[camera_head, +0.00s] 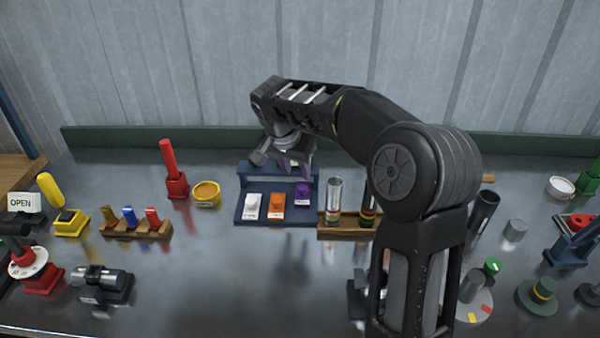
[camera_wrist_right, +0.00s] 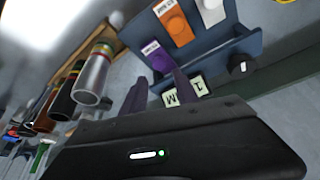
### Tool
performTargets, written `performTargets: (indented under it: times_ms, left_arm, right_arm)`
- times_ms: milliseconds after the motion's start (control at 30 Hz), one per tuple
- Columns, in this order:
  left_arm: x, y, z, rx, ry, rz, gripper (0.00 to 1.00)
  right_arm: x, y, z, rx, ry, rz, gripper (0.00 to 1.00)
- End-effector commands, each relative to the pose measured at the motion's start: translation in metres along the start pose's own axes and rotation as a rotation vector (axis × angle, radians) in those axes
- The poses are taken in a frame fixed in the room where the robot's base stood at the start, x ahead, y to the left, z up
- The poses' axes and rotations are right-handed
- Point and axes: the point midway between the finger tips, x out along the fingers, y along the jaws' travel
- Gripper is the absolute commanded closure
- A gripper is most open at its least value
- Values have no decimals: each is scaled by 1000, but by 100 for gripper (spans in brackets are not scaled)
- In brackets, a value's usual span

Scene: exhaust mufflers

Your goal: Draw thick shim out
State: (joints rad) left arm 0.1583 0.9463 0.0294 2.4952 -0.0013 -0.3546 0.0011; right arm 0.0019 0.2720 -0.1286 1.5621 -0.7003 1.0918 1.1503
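A blue rack (camera_head: 238,214) stands near the back middle of the table. It holds three labelled pieces in a row: white (camera_head: 252,204), orange (camera_head: 276,205) and purple (camera_head: 302,194). I cannot read which is the thick shim. My right gripper (camera_head: 296,166) reaches over the rack's back part, just behind the purple piece. In the right wrist view its two fingers (camera_wrist_right: 158,82) are apart, with the purple piece (camera_wrist_right: 160,58) just beyond and between the tips. The orange piece (camera_wrist_right: 175,24) and white piece (camera_wrist_right: 211,10) are farther up. My left gripper is not in view.
A wooden stand (camera_head: 345,231) with metal tubes (camera_head: 333,197) sits right of the rack, partly hidden by my right arm. A yellow round tin (camera_head: 206,194) and a red-handled tool (camera_head: 172,172) are to the left. The table front of the rack is clear.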

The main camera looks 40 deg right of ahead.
Motion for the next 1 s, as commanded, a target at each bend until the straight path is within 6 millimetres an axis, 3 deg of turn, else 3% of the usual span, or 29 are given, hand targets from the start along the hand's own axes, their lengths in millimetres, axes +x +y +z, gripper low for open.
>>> performTargets:
  times_ms: [367, 800, 1000]
  left_arm:
    - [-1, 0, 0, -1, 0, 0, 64]
    - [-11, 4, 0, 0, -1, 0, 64]
    - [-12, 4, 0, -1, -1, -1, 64]
  right_arm:
    - [5, 0, 0, -1, -1, 2, 64]
    - [64, 0, 0, -1, -2, 3, 64]
    - [78, 0, 0, -1, -1, 1, 64]
